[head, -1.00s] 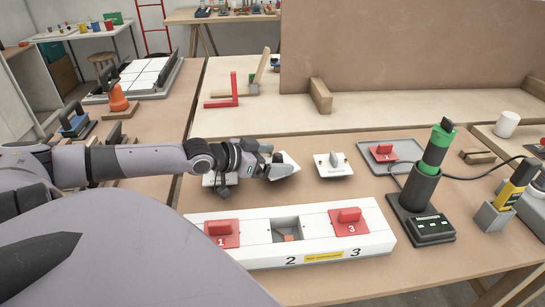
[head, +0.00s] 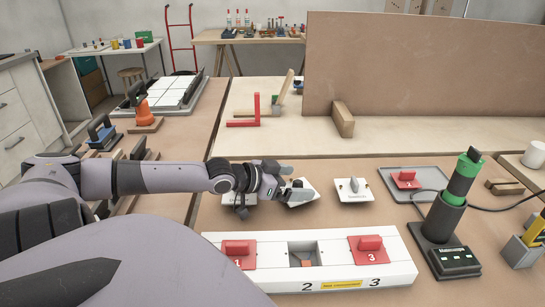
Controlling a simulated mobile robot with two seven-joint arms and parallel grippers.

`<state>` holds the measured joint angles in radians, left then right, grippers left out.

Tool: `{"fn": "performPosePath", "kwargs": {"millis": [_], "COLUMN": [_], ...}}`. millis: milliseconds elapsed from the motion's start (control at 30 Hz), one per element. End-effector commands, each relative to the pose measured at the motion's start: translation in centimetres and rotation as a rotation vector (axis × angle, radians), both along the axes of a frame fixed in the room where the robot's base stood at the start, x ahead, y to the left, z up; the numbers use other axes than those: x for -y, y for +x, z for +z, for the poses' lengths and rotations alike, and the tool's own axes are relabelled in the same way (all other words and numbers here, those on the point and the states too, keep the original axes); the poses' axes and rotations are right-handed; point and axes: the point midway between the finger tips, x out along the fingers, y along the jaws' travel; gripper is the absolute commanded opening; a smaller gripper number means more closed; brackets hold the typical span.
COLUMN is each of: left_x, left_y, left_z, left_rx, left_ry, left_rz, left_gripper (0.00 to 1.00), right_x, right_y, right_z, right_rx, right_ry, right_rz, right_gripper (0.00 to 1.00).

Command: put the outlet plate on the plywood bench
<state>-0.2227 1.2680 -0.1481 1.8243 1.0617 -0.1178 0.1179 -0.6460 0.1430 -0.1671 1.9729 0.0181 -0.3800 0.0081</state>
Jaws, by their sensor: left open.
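My left gripper (head: 292,190) is open over a white plate (head: 304,199) on the brown front bench. The gripper covers much of that plate, so I cannot tell whether they touch or whether it is the outlet plate. Another white plate with a grey knob (head: 354,190) lies just to the right, apart from the gripper. A further white plate (head: 239,199) lies partly hidden under my left wrist. The pale plywood bench (head: 270,144) lies behind the front bench. My right gripper is out of view.
A white block (head: 335,270) with red-handled plates 1 and 3 and an open middle slot stands in front. A grey tray (head: 425,180) holds a red-handled piece. A green-topped tool (head: 455,200) stands at right. A red square (head: 246,121) and tall brown board (head: 440,70) occupy the plywood.

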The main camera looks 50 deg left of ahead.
Motion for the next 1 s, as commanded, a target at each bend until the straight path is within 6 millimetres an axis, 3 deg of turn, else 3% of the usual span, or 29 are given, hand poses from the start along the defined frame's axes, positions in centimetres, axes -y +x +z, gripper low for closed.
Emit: {"fn": "performPosePath", "kwargs": {"millis": [500, 1000], "left_x": [-0.8, -1.8], "left_y": [-2.9, -6.6], "left_z": [1.7, 3.4], "left_rx": [-0.005, -0.004], "left_ry": [0.001, 0.0], "left_rz": [-0.001, 0.002], "left_gripper": [1.0, 1.0], "right_x": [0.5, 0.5], "right_y": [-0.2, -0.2], "right_z": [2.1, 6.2], "right_rx": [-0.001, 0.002], "right_ry": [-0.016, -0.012], "right_rz": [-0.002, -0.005], "right_gripper": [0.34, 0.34]}}
